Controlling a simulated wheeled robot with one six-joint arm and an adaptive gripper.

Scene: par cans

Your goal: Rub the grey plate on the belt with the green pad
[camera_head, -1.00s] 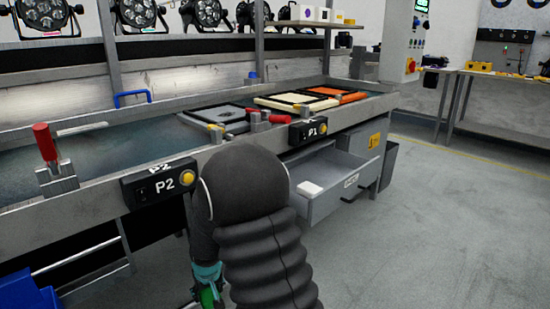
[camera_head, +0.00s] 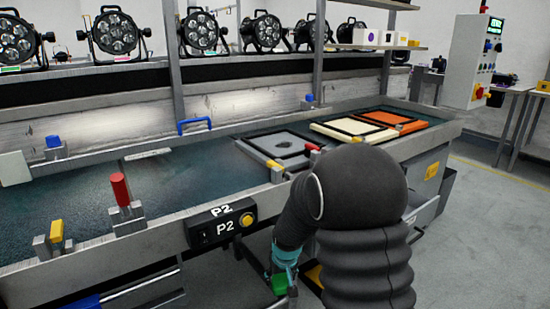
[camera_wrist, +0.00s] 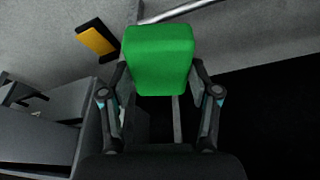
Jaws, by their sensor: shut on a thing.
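The grey plate (camera_head: 262,152) lies on the dark belt (camera_head: 90,195), with a dark patch near its middle. It is nearest to me in a row with a cream plate and an orange plate. My gripper (camera_wrist: 160,82) is shut on the green pad (camera_wrist: 160,58), which fills the upper middle of the wrist view. In the head view the green pad (camera_head: 279,284) shows low, in front of the belt's side and below the P2 box. The gripper is well below the grey plate and apart from it. My arm hides part of the belt's near rail.
The cream plate (camera_head: 335,125) and orange plate (camera_head: 408,122) lie farther along the belt. A blue handle (camera_head: 195,124) is on the far rail. Open floor lies at right.

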